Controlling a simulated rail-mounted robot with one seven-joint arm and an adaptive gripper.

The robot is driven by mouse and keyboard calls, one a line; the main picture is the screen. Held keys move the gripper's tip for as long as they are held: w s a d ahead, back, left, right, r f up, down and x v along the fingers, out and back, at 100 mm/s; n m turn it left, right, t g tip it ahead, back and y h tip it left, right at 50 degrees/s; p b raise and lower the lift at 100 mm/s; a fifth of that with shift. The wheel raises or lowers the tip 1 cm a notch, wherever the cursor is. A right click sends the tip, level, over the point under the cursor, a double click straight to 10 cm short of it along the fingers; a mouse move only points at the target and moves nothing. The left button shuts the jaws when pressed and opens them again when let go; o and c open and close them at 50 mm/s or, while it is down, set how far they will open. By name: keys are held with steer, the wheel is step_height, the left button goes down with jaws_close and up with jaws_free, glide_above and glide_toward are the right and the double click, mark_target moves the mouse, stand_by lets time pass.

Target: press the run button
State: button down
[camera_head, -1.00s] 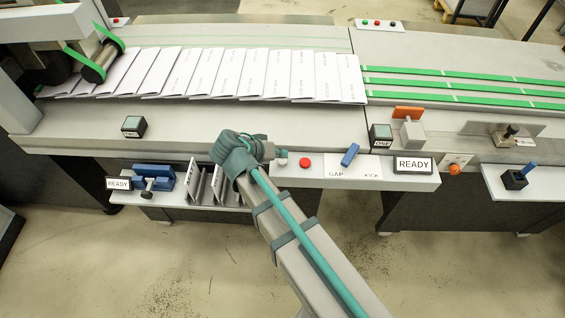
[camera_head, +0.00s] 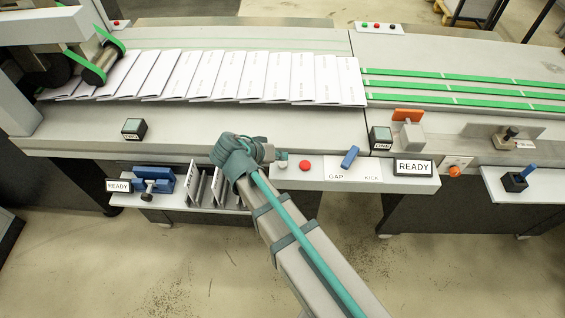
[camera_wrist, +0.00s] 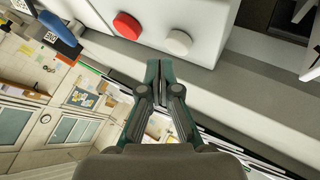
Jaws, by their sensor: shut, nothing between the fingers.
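A pale grey round button (camera_head: 282,163) and a red round button (camera_head: 305,165) sit side by side on the front panel of the stitching line. I can read no label on either, so I cannot tell by wording which is the run button. In the wrist view the red button (camera_wrist: 127,25) is left of the pale button (camera_wrist: 178,41). My gripper (camera_wrist: 159,66) is shut and empty, with its tips just below the pale button in that picture. Contact is not visible. In the head view my gripper (camera_head: 269,152) is just left of the pale button, its fingers partly hidden.
A blue lever (camera_head: 350,157) stands right of the buttons, beside the GAP and KICK markings and a READY sign (camera_head: 412,167). White booklets (camera_head: 255,75) overlap along the conveyor behind. A lower shelf (camera_head: 130,199) with a blue clamp (camera_head: 153,180) lies at the left.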

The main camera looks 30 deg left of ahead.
mark_target(281, 164)
steer(key=shift+f, duration=0.15)
steer(key=shift+f+b, duration=0.3)
steer(key=shift+b, duration=0.2)
steer(key=shift+f+b, duration=0.4)
steer(key=shift+f, duration=0.1)
stand_by(0.9)
steer(key=shift+r, duration=0.1)
stand_by(0.4)
steer(key=shift+r+p, duration=0.4)
steer(key=shift+r, duration=0.45)
steer(key=shift+r+p, duration=1.2)
steer(key=shift+r, duration=1.35)
